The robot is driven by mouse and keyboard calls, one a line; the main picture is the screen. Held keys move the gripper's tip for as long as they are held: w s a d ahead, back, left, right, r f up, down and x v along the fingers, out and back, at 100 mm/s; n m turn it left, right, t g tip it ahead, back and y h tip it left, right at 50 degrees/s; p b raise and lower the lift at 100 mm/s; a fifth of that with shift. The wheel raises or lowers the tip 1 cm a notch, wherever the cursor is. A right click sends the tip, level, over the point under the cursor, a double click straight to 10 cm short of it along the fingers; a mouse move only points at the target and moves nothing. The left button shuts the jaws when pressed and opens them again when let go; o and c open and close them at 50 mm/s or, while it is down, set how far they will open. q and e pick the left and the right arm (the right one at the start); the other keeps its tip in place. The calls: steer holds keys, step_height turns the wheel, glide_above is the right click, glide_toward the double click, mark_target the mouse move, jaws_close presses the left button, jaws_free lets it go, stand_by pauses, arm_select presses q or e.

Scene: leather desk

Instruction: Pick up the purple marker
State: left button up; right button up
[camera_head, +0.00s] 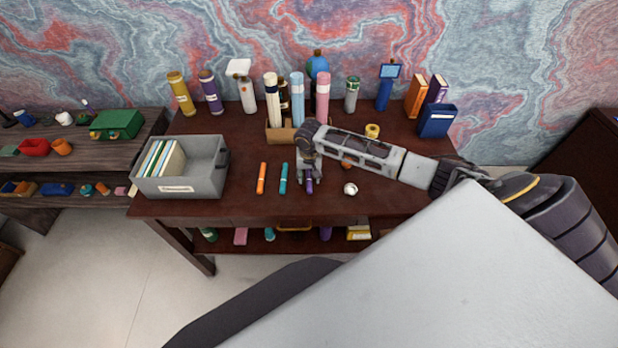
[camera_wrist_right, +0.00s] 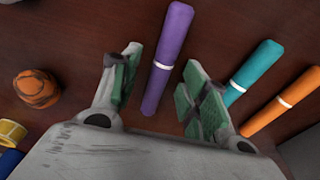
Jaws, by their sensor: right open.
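The purple marker (camera_wrist_right: 166,58) lies on the dark desk, between the two open fingers of my right gripper (camera_wrist_right: 158,88) in the wrist view. It has a white band, and its near end reaches in between the fingers. In the head view the purple marker (camera_head: 309,186) shows just under my right gripper (camera_head: 309,180), partly hidden by it. My right gripper is open and empty, pointing down at the desk. A teal marker (camera_head: 283,178) and an orange marker (camera_head: 261,178) lie to the left. My left gripper is not in view.
The teal marker (camera_wrist_right: 252,72) lies close beside one finger in the wrist view. A grey bin (camera_head: 208,180) with folders stands at the desk's left. A small white round object (camera_head: 350,189) lies right of the gripper. Several bottles stand along the back.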

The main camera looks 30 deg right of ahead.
steer(key=shift+f, duration=0.2)
stand_by(0.3)
steer(key=c, duration=0.9)
